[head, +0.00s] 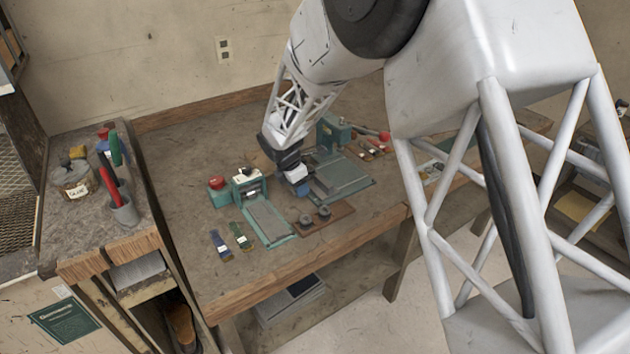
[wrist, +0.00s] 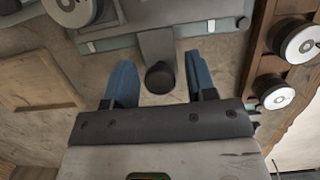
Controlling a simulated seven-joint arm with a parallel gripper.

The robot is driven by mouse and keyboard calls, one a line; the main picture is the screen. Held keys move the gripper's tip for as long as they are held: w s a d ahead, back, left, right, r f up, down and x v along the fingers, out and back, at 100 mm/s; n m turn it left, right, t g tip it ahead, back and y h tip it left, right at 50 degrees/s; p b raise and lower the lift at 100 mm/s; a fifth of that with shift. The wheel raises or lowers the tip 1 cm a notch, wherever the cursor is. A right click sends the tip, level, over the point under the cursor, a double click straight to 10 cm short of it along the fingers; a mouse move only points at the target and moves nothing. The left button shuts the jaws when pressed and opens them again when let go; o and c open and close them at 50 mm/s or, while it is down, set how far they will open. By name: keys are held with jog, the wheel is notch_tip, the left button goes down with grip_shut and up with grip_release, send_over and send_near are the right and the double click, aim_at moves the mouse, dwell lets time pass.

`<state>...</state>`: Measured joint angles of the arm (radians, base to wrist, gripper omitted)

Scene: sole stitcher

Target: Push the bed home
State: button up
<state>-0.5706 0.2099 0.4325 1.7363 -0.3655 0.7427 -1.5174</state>
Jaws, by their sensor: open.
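Two small green machines with grey beds stand on the bench. The left bed (head: 268,220) is a narrow slab in a green frame; the right bed (head: 340,177) is a wider flat plate. My gripper (head: 301,188) is low between them, above the bench. In the wrist view my gripper (wrist: 160,84) has its two blue fingers apart. A dark round knob (wrist: 160,77) on a grey stem shows between the fingers, with gaps on both sides. The stem runs to a grey bar (wrist: 170,36). I cannot tell which machine the knob belongs to, or whether the fingers are level with it.
A brown board (head: 338,218) with two round metal pieces lies near the front edge. Red-handled tools (head: 383,137) lie at the back right.

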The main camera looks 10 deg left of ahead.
jog(key=c, duration=0.5)
